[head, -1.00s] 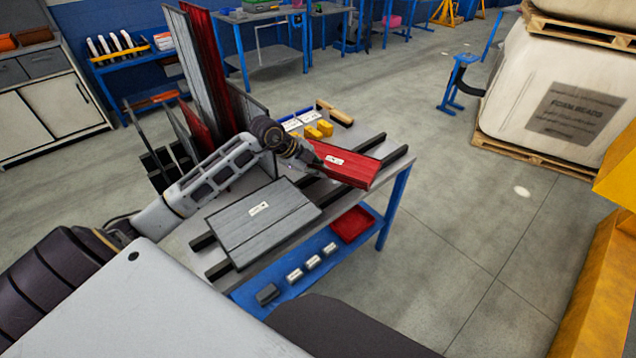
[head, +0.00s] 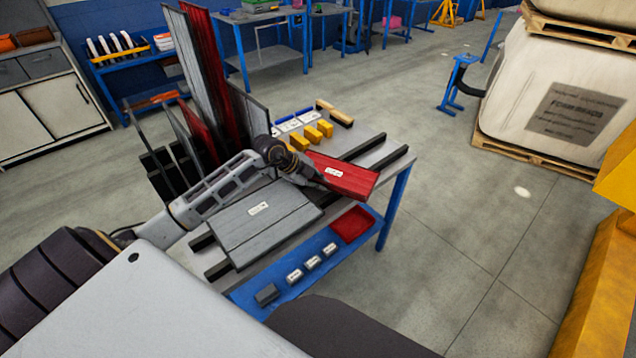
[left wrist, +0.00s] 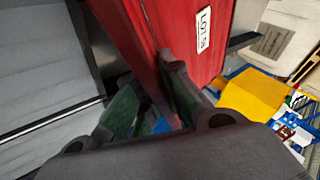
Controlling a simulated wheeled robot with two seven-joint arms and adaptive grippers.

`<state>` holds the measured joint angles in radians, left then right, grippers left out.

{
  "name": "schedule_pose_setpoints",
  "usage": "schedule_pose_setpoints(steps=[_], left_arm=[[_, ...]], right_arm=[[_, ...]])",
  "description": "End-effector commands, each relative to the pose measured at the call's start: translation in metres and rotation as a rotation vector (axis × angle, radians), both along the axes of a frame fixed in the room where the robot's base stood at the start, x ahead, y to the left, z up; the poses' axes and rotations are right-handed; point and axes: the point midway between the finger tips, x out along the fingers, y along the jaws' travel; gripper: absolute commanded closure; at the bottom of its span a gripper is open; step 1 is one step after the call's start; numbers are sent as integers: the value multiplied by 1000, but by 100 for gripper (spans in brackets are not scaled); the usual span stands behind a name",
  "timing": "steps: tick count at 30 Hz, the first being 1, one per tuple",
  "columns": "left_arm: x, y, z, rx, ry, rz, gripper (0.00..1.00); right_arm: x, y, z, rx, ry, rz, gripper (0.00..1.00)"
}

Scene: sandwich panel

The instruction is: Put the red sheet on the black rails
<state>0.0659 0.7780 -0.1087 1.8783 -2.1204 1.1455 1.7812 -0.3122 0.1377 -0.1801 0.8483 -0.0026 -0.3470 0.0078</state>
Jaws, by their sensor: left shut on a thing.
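The red sheet (head: 352,178) has a white label and is over the right part of the black rails (head: 388,158) in the head view. My left gripper (head: 318,178) is shut on the left edge of the red sheet. In the left wrist view the fingers (left wrist: 145,105) grip the edge of the red sheet (left wrist: 190,30), with its label "LOT 58" beside them. I cannot tell whether the sheet touches the rails. My right gripper is not in view.
A grey sheet (head: 258,222) lies on the left part of the rails, next to the red one. Yellow blocks (head: 312,134) stand behind. Tall panels in a rack (head: 205,70) rise at the back left.

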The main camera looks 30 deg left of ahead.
Motion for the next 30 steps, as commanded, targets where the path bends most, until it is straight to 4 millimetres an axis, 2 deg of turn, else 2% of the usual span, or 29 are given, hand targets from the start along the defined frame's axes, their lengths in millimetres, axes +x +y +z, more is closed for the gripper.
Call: schedule_pose_setpoints(steps=[8,9,13,23,30], left_arm=[[0,0,-1,0,-2,1,100],[0,0,-2,-1,0,1,88],[0,0,-2,0,0,0,71],[0,0,-1,0,0,0,70],[-3,4,6,1,0,2,70]], right_arm=[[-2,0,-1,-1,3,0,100],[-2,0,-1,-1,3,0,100],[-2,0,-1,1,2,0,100],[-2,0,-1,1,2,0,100],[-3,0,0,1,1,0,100]])
